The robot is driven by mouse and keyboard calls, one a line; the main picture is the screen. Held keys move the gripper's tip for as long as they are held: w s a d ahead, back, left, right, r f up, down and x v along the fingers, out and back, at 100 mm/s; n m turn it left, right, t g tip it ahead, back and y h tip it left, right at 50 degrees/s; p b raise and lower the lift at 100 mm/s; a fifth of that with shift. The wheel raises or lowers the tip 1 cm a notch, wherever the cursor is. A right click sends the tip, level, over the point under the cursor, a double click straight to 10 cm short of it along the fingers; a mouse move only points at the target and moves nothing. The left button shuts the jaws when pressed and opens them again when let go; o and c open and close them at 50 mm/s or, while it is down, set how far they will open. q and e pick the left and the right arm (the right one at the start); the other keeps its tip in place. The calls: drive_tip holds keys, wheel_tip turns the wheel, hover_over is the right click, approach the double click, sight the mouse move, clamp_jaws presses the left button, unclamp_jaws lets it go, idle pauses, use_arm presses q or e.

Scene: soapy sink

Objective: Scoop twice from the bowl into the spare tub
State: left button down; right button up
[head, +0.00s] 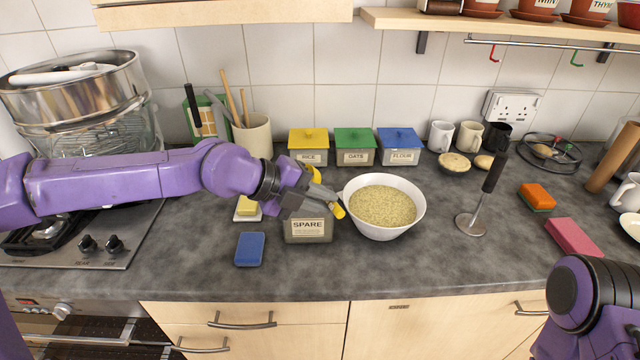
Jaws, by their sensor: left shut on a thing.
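The white bowl (385,233) stands on the counter in the middle, filled with pale yellow-green grains. The spare tub (308,229), grey with a SPARE label, stands just left of the bowl. My left gripper (306,203) is over the tub, beside the bowl's left rim. It is shut on a yellow tool (326,193), whose yellow parts show above and right of the fingers. The gripper hides much of this tool and the tub's opening, so I cannot tell whether the tool holds grains or what is in the tub. My right gripper is out of view; only part of that arm shows at the lower right.
Lidded rice, date and flour boxes (354,148) stand behind the bowl. A masher (485,195) stands to the right, near an orange sponge (537,197) and a pink block (572,238). A blue sponge (250,249) lies left of the tub. The counter front is clear.

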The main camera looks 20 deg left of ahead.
use_arm(q)
drive_tip(key=r+g+y+p, duration=0.1)
drive_tip(key=g+y+p, duration=0.1)
drive_tip(key=p, duration=0.1)
drive_tip(key=r+g+y+p, duration=0.1)
drive_tip(key=g+y+p, duration=0.1)
drive_tip(key=p, duration=0.2)
drive_tip(key=g+y+p, duration=0.2)
drive_tip(key=y+p, duration=0.1)
drive_tip(key=p, duration=0.1)
drive_tip(key=shift+w+d+r, duration=0.25)
drive_tip(key=shift+d+r, duration=0.05)
drive_tip(key=shift+r, duration=0.1)
drive_tip(key=shift+d+r+m+g+y, duration=0.1)
drive_tip(key=shift+r+m+g+y, duration=0.2)
drive_tip(key=shift+g+y, duration=0.35)
drive_tip(key=shift+f, duration=0.1)
